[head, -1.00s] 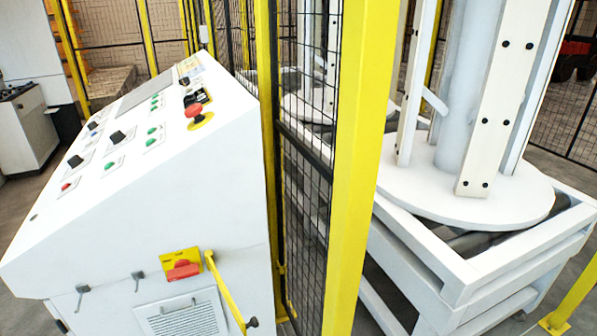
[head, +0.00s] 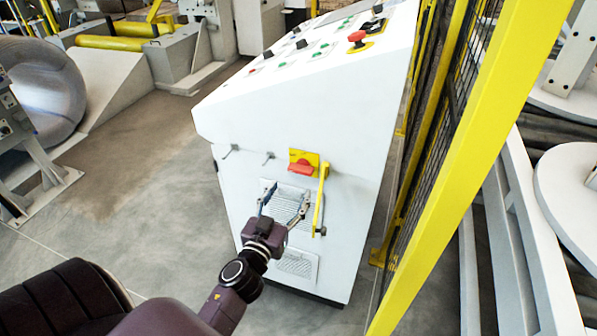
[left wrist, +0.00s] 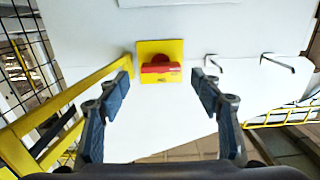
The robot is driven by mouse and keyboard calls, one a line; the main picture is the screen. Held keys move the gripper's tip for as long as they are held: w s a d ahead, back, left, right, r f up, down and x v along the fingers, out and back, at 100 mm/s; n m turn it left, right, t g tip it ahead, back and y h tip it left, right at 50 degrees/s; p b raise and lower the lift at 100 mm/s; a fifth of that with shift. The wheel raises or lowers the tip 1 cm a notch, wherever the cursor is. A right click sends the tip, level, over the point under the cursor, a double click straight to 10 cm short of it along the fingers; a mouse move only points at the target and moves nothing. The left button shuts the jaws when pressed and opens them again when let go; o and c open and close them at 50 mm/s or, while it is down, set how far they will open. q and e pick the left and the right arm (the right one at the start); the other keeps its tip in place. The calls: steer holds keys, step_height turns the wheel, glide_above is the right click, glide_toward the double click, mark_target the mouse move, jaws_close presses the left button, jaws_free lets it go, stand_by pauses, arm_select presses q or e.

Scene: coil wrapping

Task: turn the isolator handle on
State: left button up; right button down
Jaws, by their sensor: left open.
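The isolator is a red handle (head: 301,168) on a yellow plate (head: 311,157), on the side face of the white control cabinet (head: 230,185). In the left wrist view the red handle (left wrist: 160,68) lies level across the plate (left wrist: 172,47), between my fingers and beyond them. My left gripper (head: 284,197) is open and empty, in front of the cabinet and a little below the handle in the head view. It also shows in the left wrist view (left wrist: 160,90), with the fingers spread either side of the plate, and no contact shows. My right gripper is out of view.
A yellow bar (head: 321,195) stands out close to the right of the isolator. Two small hooks (head: 269,158) are left of it. A yellow-framed mesh fence (head: 440,140) runs along the right. Open floor (head: 130,215) lies left of the cabinet.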

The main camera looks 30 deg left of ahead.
mark_target(299, 173)
arm_select(q)
steer(key=x, duration=0.4)
steer(key=r+p+x, duration=0.1)
steer(key=x, duration=0.1)
steer(key=shift+w+a, duration=0.15)
steer(key=shift+w, duration=0.05)
steer(key=shift+w+a+f, duration=0.1)
steer(key=shift+w+a, duration=0.1)
steer(key=shift+w, duration=0.55)
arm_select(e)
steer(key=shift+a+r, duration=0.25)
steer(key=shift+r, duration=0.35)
arm_select(q)
steer(key=c, duration=0.8)
steer(key=shift+c, duration=0.2)
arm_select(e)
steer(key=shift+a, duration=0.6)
